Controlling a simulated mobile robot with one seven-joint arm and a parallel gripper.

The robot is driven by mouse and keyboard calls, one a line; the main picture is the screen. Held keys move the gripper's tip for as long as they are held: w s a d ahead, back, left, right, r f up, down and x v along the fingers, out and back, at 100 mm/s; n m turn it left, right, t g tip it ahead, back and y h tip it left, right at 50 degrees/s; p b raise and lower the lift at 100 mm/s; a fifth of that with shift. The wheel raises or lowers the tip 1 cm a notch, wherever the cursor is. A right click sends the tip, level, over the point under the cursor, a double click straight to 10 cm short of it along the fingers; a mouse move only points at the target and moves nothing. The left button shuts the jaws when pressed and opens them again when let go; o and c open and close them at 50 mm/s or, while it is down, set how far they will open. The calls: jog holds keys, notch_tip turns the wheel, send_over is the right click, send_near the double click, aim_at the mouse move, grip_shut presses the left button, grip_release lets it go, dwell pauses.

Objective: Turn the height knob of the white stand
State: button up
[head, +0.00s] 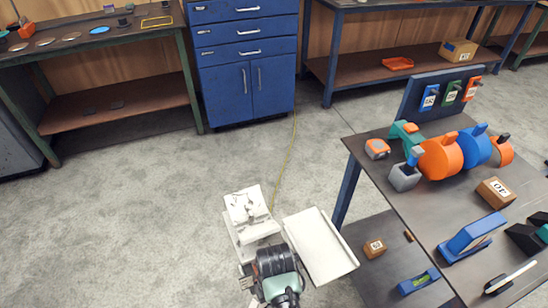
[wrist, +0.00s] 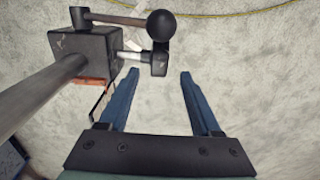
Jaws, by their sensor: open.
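In the wrist view my gripper (wrist: 160,76) is open, its two blue fingers apart with nothing between them. Just beyond the fingertips is a black ball knob (wrist: 161,25) on a horizontal rod that runs to a dark grey block (wrist: 85,55). A short silver shaft from the block ends in a small black piece (wrist: 160,63), close ahead of the fingertips. A thick grey post (wrist: 38,97) meets the block from the lower left. I cannot tell whether these parts belong to the white stand.
A dark workbench (head: 405,195) at the right carries orange and blue discs (head: 440,157), a box marked 10 (head: 496,192) and other items. A blue cabinet (head: 247,60) stands at the back. A bench (head: 60,47) stands back left. The floor (head: 130,210) at left is clear.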

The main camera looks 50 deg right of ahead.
notch_tip(320, 180, down, 9)
jog(key=shift+r+b, duration=0.15)
jog(key=shift+b, duration=0.85)
grip_shut()
